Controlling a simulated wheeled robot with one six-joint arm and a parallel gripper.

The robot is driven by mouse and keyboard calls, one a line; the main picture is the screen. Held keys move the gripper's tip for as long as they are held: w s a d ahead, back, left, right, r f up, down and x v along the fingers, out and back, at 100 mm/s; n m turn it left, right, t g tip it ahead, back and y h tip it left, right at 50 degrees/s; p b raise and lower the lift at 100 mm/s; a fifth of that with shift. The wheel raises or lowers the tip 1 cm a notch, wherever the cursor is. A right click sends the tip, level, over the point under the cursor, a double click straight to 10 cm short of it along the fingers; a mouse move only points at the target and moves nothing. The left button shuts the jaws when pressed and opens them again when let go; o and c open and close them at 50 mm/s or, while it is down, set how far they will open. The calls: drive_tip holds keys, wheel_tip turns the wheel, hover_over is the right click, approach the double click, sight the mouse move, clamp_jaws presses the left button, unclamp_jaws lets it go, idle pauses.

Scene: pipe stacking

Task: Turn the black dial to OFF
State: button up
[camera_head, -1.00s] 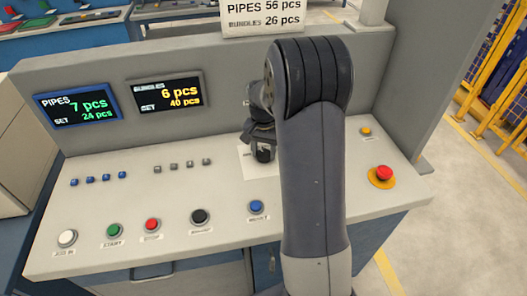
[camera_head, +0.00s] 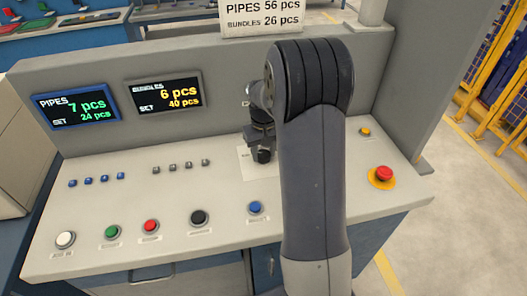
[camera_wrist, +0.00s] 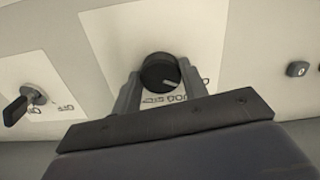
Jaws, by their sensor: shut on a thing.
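The black dial (camera_wrist: 160,71) sits on a white label plate (camera_wrist: 115,30) in the wrist view. A pale pointer line on its face points to the lower right in that view. Printed marks lie below the dial, but I cannot read them surely. My gripper (camera_wrist: 159,74) is shut on the dial, with one finger on each side of it. In the head view my gripper (camera_head: 261,140) is over the dial's plate (camera_head: 247,165), partly hidden behind my arm.

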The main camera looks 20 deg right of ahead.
sight(263, 154)
idle(0.4)
drive_tip(key=o, duration=1)
wheel_tip(263, 154, up, 11)
drive_tip(key=shift+f+b, duration=0.1)
drive_tip(key=shift+b, duration=0.2)
wheel_tip(263, 154, down, 11)
drive_tip(key=shift+r+p, duration=0.1)
drive_tip(key=shift+p, duration=0.2)
idle(0.5)
